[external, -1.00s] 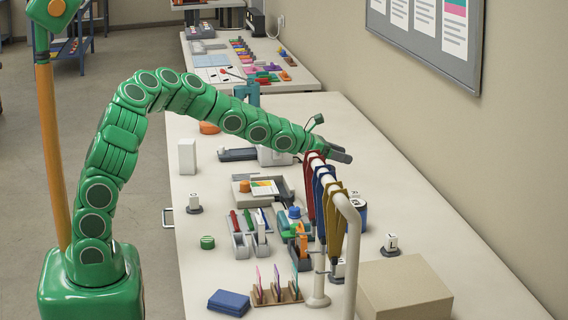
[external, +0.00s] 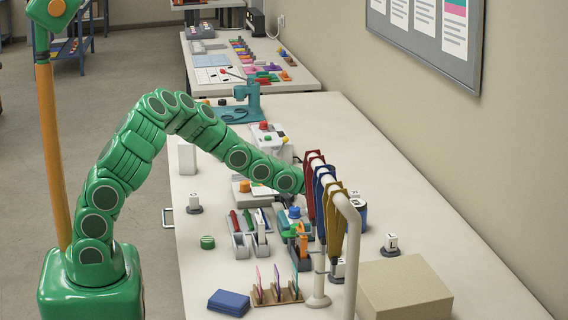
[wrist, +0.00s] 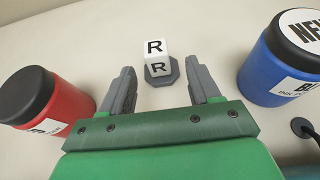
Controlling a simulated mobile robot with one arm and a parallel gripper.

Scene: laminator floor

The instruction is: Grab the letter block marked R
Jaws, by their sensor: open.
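The letter block marked R (wrist: 156,55) is a white cube with a black R on its top and on its near side. It sits on a small dark grey base in the wrist view, upright on the table. My gripper (wrist: 165,82) is open and empty. In the external view my gripper and the R block are hidden behind the hanging coloured pieces and the arm.
A red jar (wrist: 45,97) with a dark lid stands left of the fingers. A blue ink jar (wrist: 275,65) stands close on the right. In the external view, a white rail (external: 349,225) holds hanging red, blue and yellow pieces (external: 335,215). A cardboard box (external: 403,290) lies nearby.

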